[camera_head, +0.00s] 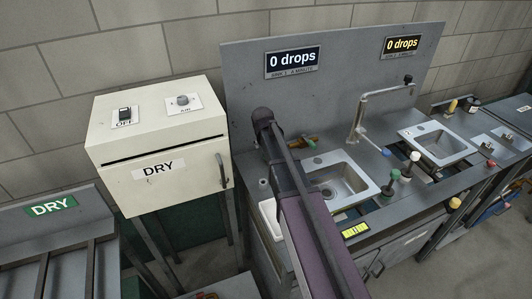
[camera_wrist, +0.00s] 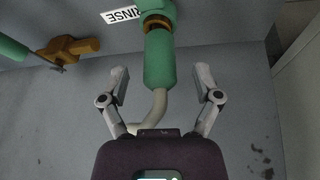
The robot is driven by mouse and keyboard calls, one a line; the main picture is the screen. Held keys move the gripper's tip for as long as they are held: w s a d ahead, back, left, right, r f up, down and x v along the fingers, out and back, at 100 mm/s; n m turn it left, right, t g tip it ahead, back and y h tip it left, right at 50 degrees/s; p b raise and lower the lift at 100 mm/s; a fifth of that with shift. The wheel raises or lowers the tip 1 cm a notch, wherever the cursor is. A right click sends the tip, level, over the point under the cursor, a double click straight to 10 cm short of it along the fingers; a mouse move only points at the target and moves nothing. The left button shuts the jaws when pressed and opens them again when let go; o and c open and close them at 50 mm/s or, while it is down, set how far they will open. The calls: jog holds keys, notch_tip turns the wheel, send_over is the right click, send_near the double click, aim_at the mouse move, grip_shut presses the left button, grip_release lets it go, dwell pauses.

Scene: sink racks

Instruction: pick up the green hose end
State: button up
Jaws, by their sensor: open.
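The green hose end (camera_wrist: 159,62) is a green cylinder with an orange-brown fitting at its top and a pale hose bending away below it. In the wrist view it lies between the two spread fingers of my gripper (camera_wrist: 161,78). My gripper is open, with a visible gap on each side of the green cylinder, and does not hold it. In the head view my purple arm reaches to the sink counter, and my gripper's fingers cannot be made out there.
A sink basin (camera_head: 338,182) and bent faucet (camera_head: 362,105) stand right of my arm. A cream DRY box (camera_head: 160,150) stands left.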

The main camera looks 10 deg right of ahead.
jog(key=shift+w+d+f+b, duration=0.1)
jog(key=shift+w+f+b, duration=0.2)
jog(key=shift+f, duration=0.3)
grip_shut()
dwell(0.3)
